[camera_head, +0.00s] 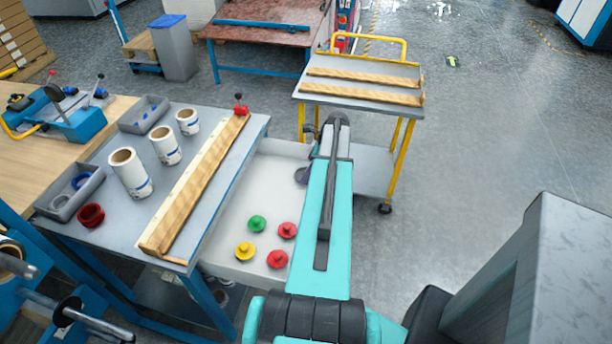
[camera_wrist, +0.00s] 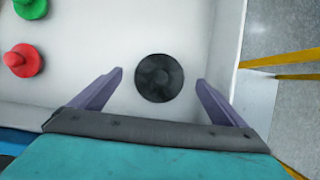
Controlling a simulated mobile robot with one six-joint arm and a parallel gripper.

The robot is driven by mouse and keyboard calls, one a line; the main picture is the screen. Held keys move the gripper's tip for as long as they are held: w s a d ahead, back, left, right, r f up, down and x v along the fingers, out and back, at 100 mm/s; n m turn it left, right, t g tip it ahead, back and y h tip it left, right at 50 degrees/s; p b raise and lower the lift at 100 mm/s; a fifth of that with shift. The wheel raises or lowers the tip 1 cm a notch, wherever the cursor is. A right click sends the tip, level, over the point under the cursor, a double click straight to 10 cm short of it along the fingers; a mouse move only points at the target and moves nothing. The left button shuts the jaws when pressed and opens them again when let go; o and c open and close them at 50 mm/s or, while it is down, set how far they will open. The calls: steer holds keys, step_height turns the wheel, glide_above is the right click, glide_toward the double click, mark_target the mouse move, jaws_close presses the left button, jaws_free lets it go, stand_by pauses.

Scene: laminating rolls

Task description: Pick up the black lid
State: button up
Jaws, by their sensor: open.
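The black lid (camera_wrist: 159,78) is a dark round disc lying on the white surface of the tray. In the wrist view it sits just ahead of and between the two fingers of my gripper (camera_wrist: 159,81), which is open and empty. In the head view a small part of the dark lid (camera_head: 301,175) shows at the left edge of my arm, and the rest is hidden by the arm. The gripper's fingertips are hidden in the head view.
The white tray (camera_head: 240,200) also holds a green lid (camera_head: 257,223), a yellow lid (camera_head: 244,251) and two red lids (camera_head: 287,230). The grey table (camera_head: 110,205) with white rolls (camera_head: 130,172) and a wooden bar stands left. A yellow-framed cart (camera_head: 360,92) stands behind.

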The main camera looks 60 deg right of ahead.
steer(key=shift+p+x, duration=0.45)
steer(key=shift+x, duration=1.25)
steer(key=shift+s, duration=0.1)
steer(key=shift+c, duration=0.4)
steer(key=c, duration=1.1)
